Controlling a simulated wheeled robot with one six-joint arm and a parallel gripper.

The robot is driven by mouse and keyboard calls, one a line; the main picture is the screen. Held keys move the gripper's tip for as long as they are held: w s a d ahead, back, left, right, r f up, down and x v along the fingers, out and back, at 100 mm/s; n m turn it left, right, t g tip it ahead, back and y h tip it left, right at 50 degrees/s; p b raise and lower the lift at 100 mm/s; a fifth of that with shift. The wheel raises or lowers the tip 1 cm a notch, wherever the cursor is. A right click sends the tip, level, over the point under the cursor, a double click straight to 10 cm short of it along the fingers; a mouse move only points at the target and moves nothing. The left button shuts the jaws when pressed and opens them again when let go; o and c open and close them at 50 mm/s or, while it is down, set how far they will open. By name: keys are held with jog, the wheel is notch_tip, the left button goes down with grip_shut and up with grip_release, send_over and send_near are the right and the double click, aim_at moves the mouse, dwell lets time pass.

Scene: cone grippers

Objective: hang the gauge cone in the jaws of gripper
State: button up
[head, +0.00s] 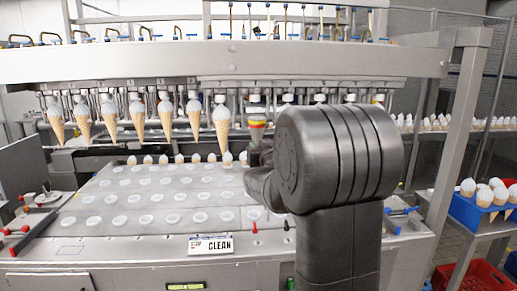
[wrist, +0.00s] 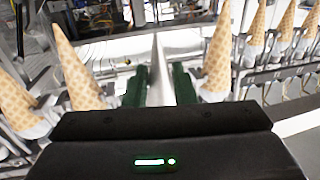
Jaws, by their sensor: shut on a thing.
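The gauge cone (wrist: 158,75) is a smooth grey metal cone in the wrist view, its tip toward the top of the picture. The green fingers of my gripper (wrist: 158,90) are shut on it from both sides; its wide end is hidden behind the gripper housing. In the head view a banded piece, orange and yellow (head: 257,123), which seems to be the gauge cone, stands in line with the row of hanging jaws, just right of the last wafer cone there. My gripper (head: 257,155) is mostly hidden by my arm. Whether the jaws hold the cone, I cannot tell.
Filled wafer cones (head: 165,115) hang in the row to the left. In the wrist view, wafer cones stand close on the left (wrist: 75,65) and right (wrist: 218,60) of the gauge cone. A holed tray table (head: 150,232) lies below. A blue cone rack (head: 465,210) stands at right.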

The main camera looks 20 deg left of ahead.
jog(key=shift+w+d+x, duration=0.1)
jog(key=shift+x, duration=0.65)
jog(key=shift+w+d+x, duration=0.1)
jog(key=shift+d+x, duration=0.05)
jog(key=shift+x, duration=0.65)
jog(key=shift+w+d+p+x, duration=0.15)
jog(key=shift+p+x, duration=0.15)
jog(key=shift+x, duration=0.65)
jog(key=shift+w+d+p+x, duration=0.1)
jog(key=shift+p+x, duration=0.2)
jog(key=shift+x, duration=0.7)
jog(key=shift+f+b, duration=0.55)
jog(key=shift+b, duration=0.2)
dwell(0.3)
jog(key=o, duration=1.2)
jog(key=shift+d, duration=0.1)
jog(key=b+v, duration=0.1)
jog(key=v, duration=0.2)
jog(key=s+a+b+v, duration=0.1)
jog(key=b+v, duration=0.2)
jog(key=v, duration=0.2)
jog(key=shift+s+b, duration=0.3)
jog(key=shift+s, duration=0.15)
